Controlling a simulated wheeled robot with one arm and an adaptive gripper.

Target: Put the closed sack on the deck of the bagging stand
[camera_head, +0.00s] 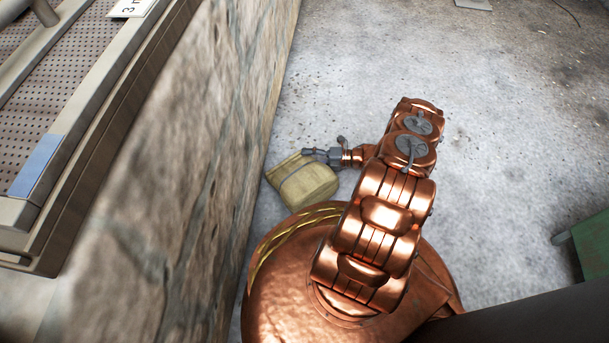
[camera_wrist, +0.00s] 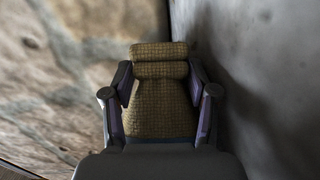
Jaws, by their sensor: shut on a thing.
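The closed sack (camera_head: 309,186) is a tan woven bag with a band across it. In the head view it is beside the stone wall, left of my copper arm. My gripper (camera_head: 307,152) reaches left to the sack's upper edge. In the wrist view the sack (camera_wrist: 160,100) fills the space between the two dark fingers of my gripper (camera_wrist: 160,95), which are shut on it. I cannot tell whether the sack touches the floor. At the upper left is a perforated deck (camera_head: 75,45) with a pale frame; I cannot tell whether it is the bagging stand.
A rough stone wall (camera_head: 190,160) stands between the sack and the perforated deck. A blue patch (camera_head: 38,165) and a white label (camera_head: 132,7) mark the deck's frame. A green object (camera_head: 590,243) is at the right edge. The concrete floor (camera_head: 400,60) is mostly clear beyond my arm.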

